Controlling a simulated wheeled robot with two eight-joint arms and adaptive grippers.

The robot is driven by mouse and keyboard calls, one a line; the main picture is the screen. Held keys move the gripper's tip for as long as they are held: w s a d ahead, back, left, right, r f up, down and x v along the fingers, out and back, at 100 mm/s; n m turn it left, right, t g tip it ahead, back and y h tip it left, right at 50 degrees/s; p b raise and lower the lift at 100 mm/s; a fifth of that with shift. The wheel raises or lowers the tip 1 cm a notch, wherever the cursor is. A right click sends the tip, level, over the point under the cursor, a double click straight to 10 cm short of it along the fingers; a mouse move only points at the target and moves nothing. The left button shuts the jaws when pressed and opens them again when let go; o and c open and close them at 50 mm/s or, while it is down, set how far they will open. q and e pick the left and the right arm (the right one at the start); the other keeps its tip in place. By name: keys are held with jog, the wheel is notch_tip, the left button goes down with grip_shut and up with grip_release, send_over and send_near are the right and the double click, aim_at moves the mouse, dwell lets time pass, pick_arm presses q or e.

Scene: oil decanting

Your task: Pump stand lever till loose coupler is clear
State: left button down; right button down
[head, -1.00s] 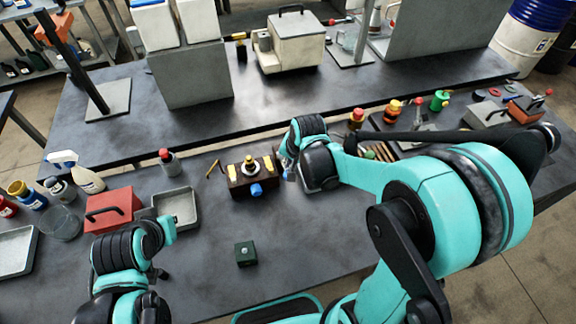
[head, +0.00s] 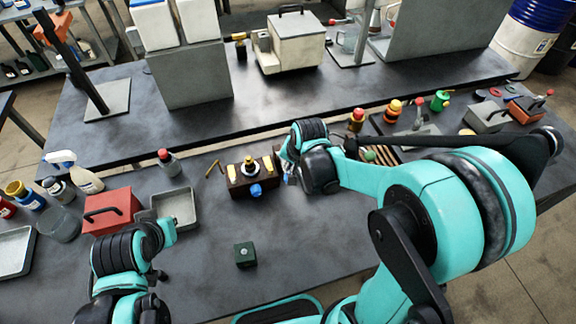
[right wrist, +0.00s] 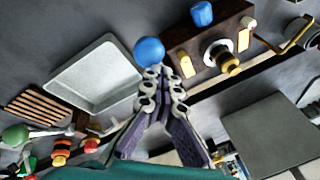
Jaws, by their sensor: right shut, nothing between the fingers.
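The stand is a dark brown block (head: 238,184) on the front table, with yellow plates and a dark-and-metal fitting (head: 250,170) upright in its middle. A blue cylinder (head: 256,191) sits on its front side; it also shows in the right wrist view (right wrist: 202,13). My right gripper (head: 287,171) is at the block's right end. In the right wrist view its shut fingers (right wrist: 158,72) reach a blue ball (right wrist: 149,50), apparently the lever knob, which is not between them. Contact is unclear. The lever's shaft is hidden. My left gripper is mostly hidden behind its wrist at lower left.
A grey tray (right wrist: 66,91) lies close beside the block in the right wrist view. A small green block (head: 245,262) lies in front. Several bottles stand far left.

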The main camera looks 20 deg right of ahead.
jog(key=shift+s+f+b, duration=0.3)
jog(key=shift+f+b, duration=0.15)
jog(key=shift+f, duration=0.1)
jog(key=shift+s+f+b, duration=0.25)
jog(key=shift+f+b, duration=0.2)
jog(key=shift+f, duration=0.1)
dwell(1.0)
jog(key=shift+r, duration=0.1)
dwell(0.5)
jog(key=shift+w+r+p, duration=0.5)
jog(key=shift+r+p, duration=0.2)
jog(key=shift+r, duration=0.25)
jog(key=shift+w+r+p, duration=0.45)
jog(key=shift+r+p, duration=0.2)
jog(key=shift+r, duration=0.25)
jog(key=shift+w+r+p, duration=0.5)
jog(key=shift+r+p, duration=0.2)
jog(key=shift+r, duration=0.25)
jog(key=shift+r, duration=0.1)
jog(key=r+p, duration=0.1)
jog(key=w+r+p, duration=0.1)
jog(key=r, duration=0.1)
jog(key=w+r+p, duration=0.1)
jog(key=shift+r, duration=0.15)
